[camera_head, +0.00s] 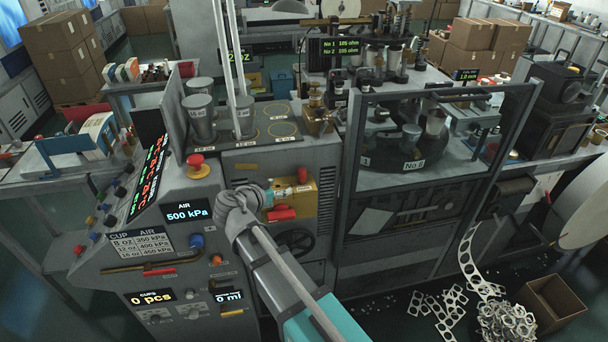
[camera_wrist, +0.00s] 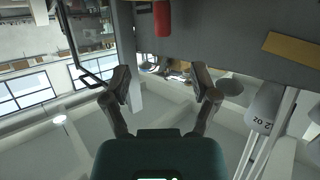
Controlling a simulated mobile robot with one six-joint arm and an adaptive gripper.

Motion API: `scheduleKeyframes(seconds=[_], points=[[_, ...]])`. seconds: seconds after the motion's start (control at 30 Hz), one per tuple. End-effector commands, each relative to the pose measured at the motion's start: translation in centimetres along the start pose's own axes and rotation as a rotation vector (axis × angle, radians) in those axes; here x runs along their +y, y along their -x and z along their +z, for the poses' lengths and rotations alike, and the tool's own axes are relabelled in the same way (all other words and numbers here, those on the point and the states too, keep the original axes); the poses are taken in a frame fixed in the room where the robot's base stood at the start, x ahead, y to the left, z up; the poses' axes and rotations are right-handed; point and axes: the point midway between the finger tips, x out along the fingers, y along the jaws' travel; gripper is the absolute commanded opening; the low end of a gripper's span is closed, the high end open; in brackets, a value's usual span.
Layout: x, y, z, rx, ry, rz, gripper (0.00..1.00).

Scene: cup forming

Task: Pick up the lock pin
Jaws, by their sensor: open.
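My gripper (camera_wrist: 160,76) is open and empty in the wrist view, its two fingers spread wide apart. In the head view my arm reaches up to the front of the grey machine, with its wrist bent there; the fingers are hard to make out. No part is clearly marked as the lock pin. An upright red grip (camera_head: 302,175) is on the machine front beside my wrist. A red grip (camera_wrist: 162,18) shows at the top of the wrist view, beyond the fingers and apart from them. A second red handle (camera_head: 281,213) lies sideways below a yellow block (camera_head: 304,191).
Grey cups (camera_head: 202,118) stand on the machine top, with a brass fixture (camera_head: 319,116) to their right. A dark frame post (camera_head: 353,160) stands right of my wrist. A control panel (camera_head: 150,190) with a red button (camera_head: 197,161) is at left. An open carton (camera_head: 550,303) stands on the floor.

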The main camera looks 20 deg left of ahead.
Motion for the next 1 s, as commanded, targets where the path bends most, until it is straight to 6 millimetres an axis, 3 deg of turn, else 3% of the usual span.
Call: scheduleKeyframes(seconds=[0.57,1.0], points=[[-0.5,-0.1,0.0,0.009,-0.005,-0.009,0.77],[-0.6,-6.0,0.1,0.008,-0.005,-0.008,0.77]])
